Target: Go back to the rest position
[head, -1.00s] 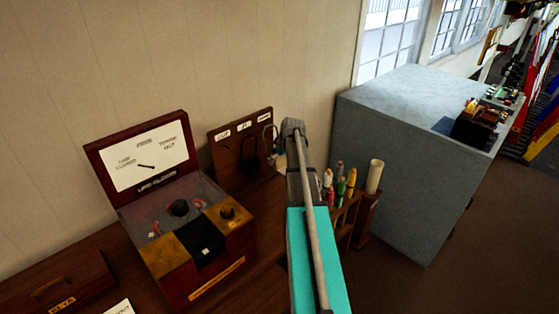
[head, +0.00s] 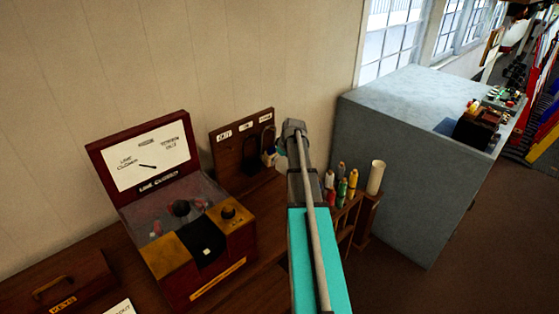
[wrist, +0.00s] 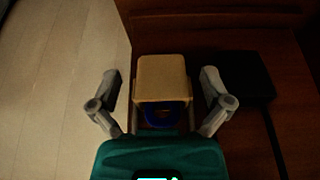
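My gripper (wrist: 160,88) shows in the wrist view with its two fingers spread apart. A tan block-shaped thing (wrist: 162,70) with a blue part under it lies between the fingers, with a visible gap on each side. In the head view, my arm's teal link reaches up the middle toward the wooden rack board (head: 228,160). My gripper is mostly hidden there behind the arm. A small pale and blue thing (head: 270,158) shows at the board beside the arm's end; I cannot tell how it is held up.
A wooden instrument box (head: 205,240) with a dial panel stands left on the desk. A case marked KEYS (head: 50,285) is at lower left. A holder with several coloured rolls (head: 345,205) stands right of my arm. A large grey-blue cabinet (head: 400,170) is farther right.

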